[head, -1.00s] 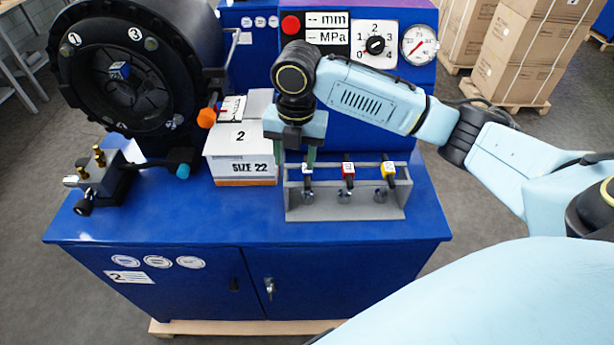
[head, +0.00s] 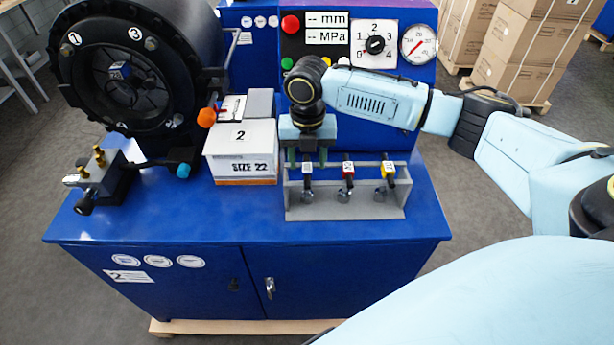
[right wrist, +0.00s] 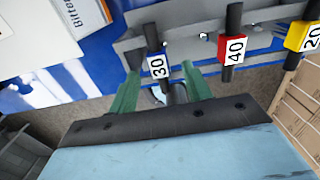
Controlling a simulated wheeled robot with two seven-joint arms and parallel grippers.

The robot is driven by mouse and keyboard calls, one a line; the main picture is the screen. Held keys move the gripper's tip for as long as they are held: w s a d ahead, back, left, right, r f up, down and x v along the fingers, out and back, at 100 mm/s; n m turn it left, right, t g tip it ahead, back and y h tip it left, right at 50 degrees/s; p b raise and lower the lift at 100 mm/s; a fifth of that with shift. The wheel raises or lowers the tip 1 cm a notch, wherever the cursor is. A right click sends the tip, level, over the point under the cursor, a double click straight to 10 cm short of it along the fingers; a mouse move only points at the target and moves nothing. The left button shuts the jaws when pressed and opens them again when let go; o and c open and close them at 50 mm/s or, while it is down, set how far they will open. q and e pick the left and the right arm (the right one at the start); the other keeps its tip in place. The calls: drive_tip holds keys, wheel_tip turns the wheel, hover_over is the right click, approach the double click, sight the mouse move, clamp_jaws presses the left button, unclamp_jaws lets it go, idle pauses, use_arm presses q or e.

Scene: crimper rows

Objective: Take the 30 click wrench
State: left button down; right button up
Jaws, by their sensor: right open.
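The 30 click wrench (head: 307,170) stands upright at the left end of the grey rack (head: 345,210). Its blue collar with a white "30" label shows in the right wrist view (right wrist: 157,66). My right gripper (head: 308,157) is open above the rack's left end. In the right wrist view its green fingers (right wrist: 163,88) are on either side of the 30 wrench's line, with a gap between them. I cannot tell whether they touch it. The red 40 wrench (right wrist: 232,48) and the yellow 20 wrench (right wrist: 303,36) stand to its right. My left gripper is not in view.
A "SIZE 22" box (head: 241,165) stands just left of the rack. The black crimper head (head: 125,75) is at the back left. The control panel (head: 352,35) rises behind. The blue bench top (head: 250,215) is bare in front.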

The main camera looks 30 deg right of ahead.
sight(307, 167)
wheel_tip(307, 167, down, 4)
drive_tip(key=shift+w, duration=0.15)
clamp_jaws()
idle(0.3)
